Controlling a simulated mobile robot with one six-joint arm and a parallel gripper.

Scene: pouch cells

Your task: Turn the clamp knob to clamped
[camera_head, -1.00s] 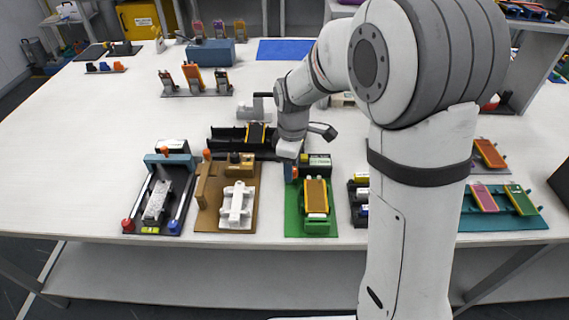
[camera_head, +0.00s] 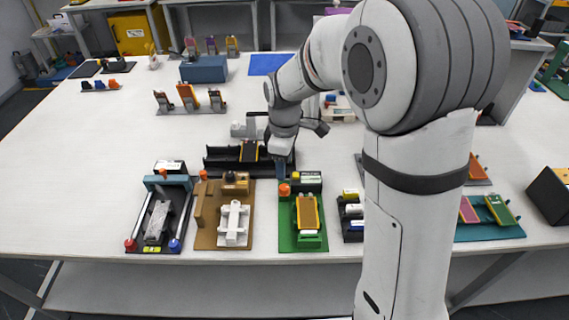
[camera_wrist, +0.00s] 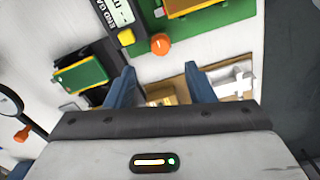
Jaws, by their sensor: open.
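An orange knob (camera_head: 284,189) stands at the left rear corner of the green fixture (camera_head: 288,240), which holds an orange-framed cell (camera_head: 307,212). In the wrist view the knob (camera_wrist: 160,44) has a small white mark on its face and sits just beyond my fingertips, between their lines. My gripper (camera_wrist: 162,72) has two blue fingers spread apart with nothing between them. In the head view my gripper (camera_head: 281,174) points down just behind and above the knob; I cannot tell the exact gap. No clamped label is readable.
A gauge box (camera_wrist: 103,12) with a yellow button (camera_wrist: 126,36) stands beside the knob. A brown fixture (camera_head: 206,212) with a white part (camera_head: 233,222) is to the left. A black tray (camera_head: 225,160) lies behind. Open table is at far left.

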